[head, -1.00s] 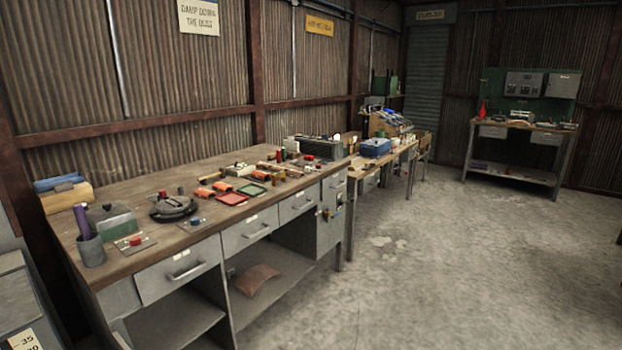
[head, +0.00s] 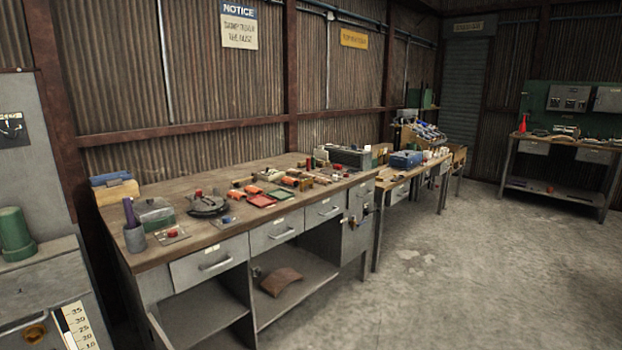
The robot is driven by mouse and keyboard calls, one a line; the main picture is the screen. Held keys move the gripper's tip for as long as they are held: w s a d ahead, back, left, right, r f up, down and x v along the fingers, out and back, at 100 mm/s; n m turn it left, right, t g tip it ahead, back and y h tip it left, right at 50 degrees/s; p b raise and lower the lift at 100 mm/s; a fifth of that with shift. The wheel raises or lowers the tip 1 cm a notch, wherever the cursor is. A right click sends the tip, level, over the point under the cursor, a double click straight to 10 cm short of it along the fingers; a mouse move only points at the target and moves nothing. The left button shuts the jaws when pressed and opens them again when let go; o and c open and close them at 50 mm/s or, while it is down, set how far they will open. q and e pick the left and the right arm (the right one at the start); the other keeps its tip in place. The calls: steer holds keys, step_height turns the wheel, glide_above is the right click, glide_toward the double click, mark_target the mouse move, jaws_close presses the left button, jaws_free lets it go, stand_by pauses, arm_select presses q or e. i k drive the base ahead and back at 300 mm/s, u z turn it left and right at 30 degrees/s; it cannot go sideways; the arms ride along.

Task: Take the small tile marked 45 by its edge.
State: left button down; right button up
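I cannot make out a small tile marked 45 in the head view. A white strip with black numbers (head: 77,325) shows at the lower left, on the front of a grey cabinet; 35 and 25 can be read on it, and the picture's bottom edge cuts it off. Small items lie on the wooden workbench (head: 150,254), too small to read any marking. Neither my left nor my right gripper is in view.
The workbench has drawers and open shelves, with a brown cushion-like bag (head: 281,281) below. A grey cabinet (head: 35,280) with a green cylinder (head: 15,234) stands at the left. More benches stand farther back. The concrete floor (head: 470,270) at the right is clear.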

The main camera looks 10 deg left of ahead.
mark_target(286, 180)
steer(key=z, duration=0.35)
steer(key=i, duration=1.6)
steer(key=u, duration=0.4)
steer(key=i, duration=1.05)
steer(key=u, duration=0.7)
